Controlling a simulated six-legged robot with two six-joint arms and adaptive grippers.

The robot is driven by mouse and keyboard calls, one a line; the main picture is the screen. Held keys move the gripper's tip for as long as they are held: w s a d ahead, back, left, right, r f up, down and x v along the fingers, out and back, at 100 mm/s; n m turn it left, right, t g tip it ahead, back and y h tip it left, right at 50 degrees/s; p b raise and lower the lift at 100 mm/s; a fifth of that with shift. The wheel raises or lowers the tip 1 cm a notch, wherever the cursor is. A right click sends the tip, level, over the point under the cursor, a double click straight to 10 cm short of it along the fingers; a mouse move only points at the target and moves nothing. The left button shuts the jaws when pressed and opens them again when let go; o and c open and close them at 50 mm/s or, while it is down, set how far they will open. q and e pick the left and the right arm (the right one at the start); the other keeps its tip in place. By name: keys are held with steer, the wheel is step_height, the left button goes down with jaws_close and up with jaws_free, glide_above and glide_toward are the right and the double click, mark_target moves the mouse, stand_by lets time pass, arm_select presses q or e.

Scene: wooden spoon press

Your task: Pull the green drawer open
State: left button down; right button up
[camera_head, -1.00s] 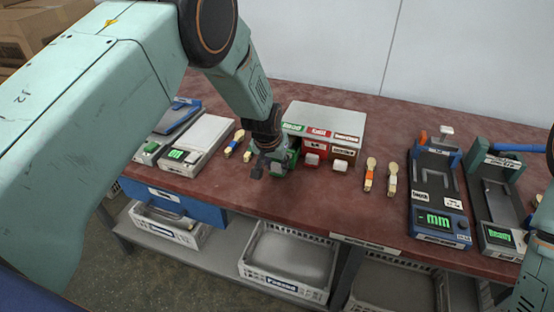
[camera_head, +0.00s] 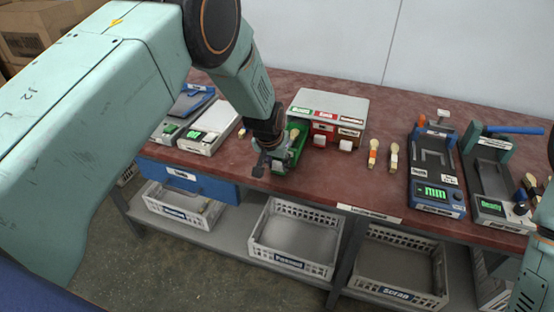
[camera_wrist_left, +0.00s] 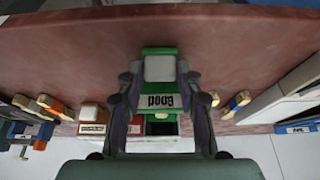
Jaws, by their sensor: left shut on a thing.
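The green drawer (camera_head: 296,146) sticks out of the front of the small white cabinet (camera_head: 331,104) at its left column. My left gripper (camera_head: 268,166) is at the drawer's front end, shut on its handle. In the left wrist view, the fingers lie on either side of the drawer's white knob (camera_wrist_left: 160,68), and the green front with its "Good" label (camera_wrist_left: 160,101) shows between them. The red and brown drawers beside it are closed, with white knobs. My right gripper is not in view; only part of that arm shows at the right edge.
Wooden spoons (camera_head: 373,154) lie right of the cabinet, with more to its left. Devices with green displays (camera_head: 436,192) stand at the right, and others (camera_head: 209,127) at the left. White crates (camera_head: 295,238) sit on the shelf below. The table's front edge is close to the gripper.

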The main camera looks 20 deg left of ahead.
arm_select(q)
steer(key=shift+s+f, duration=0.1)
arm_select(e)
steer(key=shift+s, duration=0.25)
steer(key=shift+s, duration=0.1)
arm_select(q)
steer(key=c, duration=1.3)
jaws_free()
steer(key=o, duration=0.4)
steer(key=shift+w, duration=0.2)
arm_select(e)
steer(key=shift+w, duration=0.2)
arm_select(q)
steer(key=shift+s, duration=0.1)
steer(key=v, duration=1.2)
